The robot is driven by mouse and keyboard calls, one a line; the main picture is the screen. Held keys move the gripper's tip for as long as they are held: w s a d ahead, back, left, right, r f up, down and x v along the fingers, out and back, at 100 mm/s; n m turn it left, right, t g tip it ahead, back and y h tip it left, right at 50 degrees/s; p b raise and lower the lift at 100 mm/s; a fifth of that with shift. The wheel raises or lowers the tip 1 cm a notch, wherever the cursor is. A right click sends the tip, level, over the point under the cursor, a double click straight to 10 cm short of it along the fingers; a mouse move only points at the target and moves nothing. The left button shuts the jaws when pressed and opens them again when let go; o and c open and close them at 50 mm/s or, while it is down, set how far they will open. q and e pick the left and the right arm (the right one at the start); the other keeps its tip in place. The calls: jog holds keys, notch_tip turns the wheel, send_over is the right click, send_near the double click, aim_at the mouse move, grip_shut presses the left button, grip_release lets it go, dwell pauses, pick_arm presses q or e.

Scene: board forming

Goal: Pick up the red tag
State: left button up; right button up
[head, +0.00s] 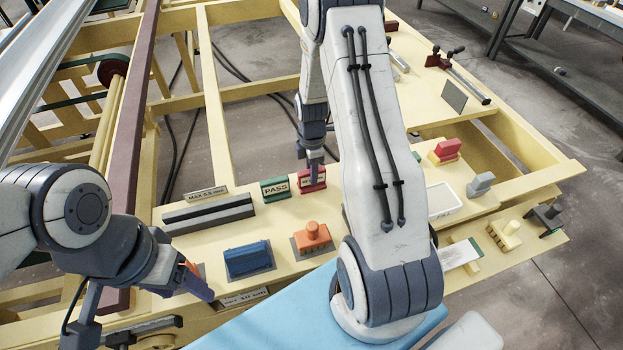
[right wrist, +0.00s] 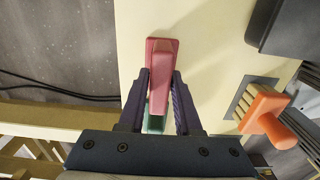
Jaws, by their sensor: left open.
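The red tag (head: 318,180) stands upright on the cream bench in the head view, just right of the green PASS tag (head: 275,189). My right gripper (head: 314,160) is over it, pointing down, and partly covers it. In the right wrist view the red tag (right wrist: 162,60) lies between the two fingers of my right gripper (right wrist: 161,80). The fingers flank it closely; I cannot tell whether they press on it. Part of the green tag (right wrist: 156,122) shows between the fingers. My left gripper (head: 195,283) is open at the bench's front left edge, away from the red tag.
An orange-handled stamp or brush (head: 312,238) and a blue block (head: 248,260) stand in front of the tags. A grey grooved bar (head: 208,214) lies to the left. A red block (head: 446,151) and a grey one (head: 481,184) are at the right. My right arm hides the bench's middle.

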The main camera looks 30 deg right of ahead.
grip_shut()
jog(key=shift+r, duration=0.5)
notch_tip(320, 180, up, 3)
jog(key=shift+w+f+b, duration=0.1)
jog(key=shift+b, duration=0.75)
jog(key=s+r+b, duration=0.1)
jog(key=s+r, duration=0.2)
jog(key=s, duration=0.3)
jog(key=s+a+r+b, duration=0.1)
jog(key=s+r, duration=0.3)
jog(key=s, duration=0.1)
jog(key=shift+s+a+r, duration=0.15)
jog(key=shift+s+a, duration=0.05)
jog(key=shift+s, duration=0.2)
jog(key=shift+o, duration=0.2)
grip_release()
grip_shut()
